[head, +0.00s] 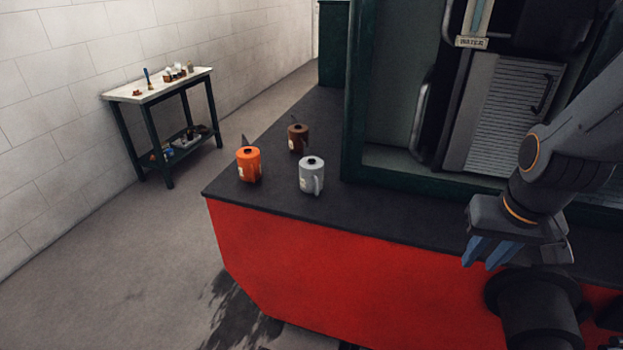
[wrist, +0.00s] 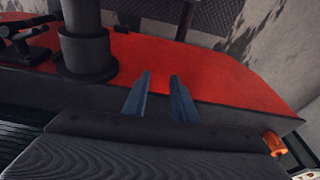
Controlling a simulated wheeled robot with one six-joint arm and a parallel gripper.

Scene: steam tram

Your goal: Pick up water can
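Three lidded cans with spouts stand upright on the dark ledge above the red front: an orange can (head: 249,165), a brown can (head: 298,139) behind it and a light grey can (head: 312,176) with a side handle. Each seems to have a small label, too small to read, so I cannot tell which is the water can. My gripper (head: 482,262) is at the right, in front of the red panel, well away from the cans. In the wrist view my gripper (wrist: 160,76) has its blue fingers apart with nothing between them. The orange can's edge (wrist: 273,143) shows at lower right.
The dark ledge (head: 400,210) runs along the red body (head: 340,270). A green-framed cab opening (head: 353,100) rises behind it. A dark cylindrical fitting (head: 540,310) sticks out below my gripper. A small workbench (head: 150,92) stands by the left wall, with open floor before it.

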